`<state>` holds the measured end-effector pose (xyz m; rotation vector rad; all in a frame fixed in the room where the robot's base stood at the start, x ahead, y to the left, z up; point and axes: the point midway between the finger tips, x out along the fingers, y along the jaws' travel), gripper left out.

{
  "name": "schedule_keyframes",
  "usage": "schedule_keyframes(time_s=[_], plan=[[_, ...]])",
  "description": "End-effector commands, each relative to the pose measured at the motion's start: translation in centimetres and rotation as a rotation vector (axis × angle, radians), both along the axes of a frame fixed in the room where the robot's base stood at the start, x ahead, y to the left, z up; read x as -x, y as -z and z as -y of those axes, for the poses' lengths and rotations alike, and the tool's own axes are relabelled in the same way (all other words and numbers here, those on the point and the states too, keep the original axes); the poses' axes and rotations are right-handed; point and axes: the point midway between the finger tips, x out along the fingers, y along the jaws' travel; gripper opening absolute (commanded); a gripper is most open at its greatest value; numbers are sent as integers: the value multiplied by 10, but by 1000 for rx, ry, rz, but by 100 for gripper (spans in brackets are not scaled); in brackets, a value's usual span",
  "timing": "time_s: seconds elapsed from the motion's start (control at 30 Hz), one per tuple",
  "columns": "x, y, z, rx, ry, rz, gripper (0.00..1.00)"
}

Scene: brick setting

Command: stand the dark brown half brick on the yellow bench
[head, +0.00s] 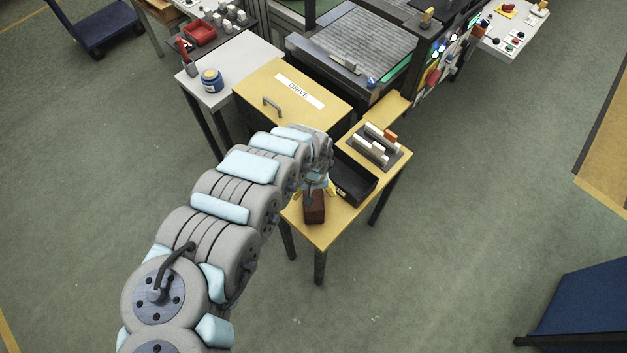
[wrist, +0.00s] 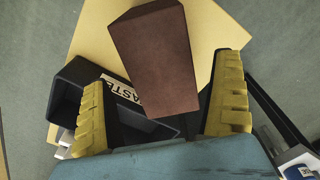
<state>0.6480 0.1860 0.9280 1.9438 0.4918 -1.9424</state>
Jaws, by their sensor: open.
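The dark brown half brick (head: 314,209) is at the front corner of the yellow bench (head: 322,236) in the head view. In the wrist view the brick (wrist: 155,58) fills the upper middle, its long face towards the camera, with the bench top (wrist: 90,38) behind it. I cannot tell for sure whether it stands on end. My gripper (head: 318,190) is just behind the brick in the head view. In the wrist view my gripper (wrist: 164,72) is open, its yellow fingers apart, with the brick's lower end between them and gaps on both sides.
A black bin (head: 352,182) marked with a label ending "ASTE" stands close to the brick. A yellow drive box (head: 290,98) with a handle is behind my arm.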

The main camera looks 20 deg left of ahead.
Motion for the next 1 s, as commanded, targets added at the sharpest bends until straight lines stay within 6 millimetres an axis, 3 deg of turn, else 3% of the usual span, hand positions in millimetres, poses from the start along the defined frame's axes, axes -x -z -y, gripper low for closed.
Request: schedule_keyframes(time_s=[0.6,0.9,1.0], plan=[[0,-71,-2,-4,0,-1,95],[1,-78,0,-1,1,-3,95],[-7,-78,7,9,6,19,95]])
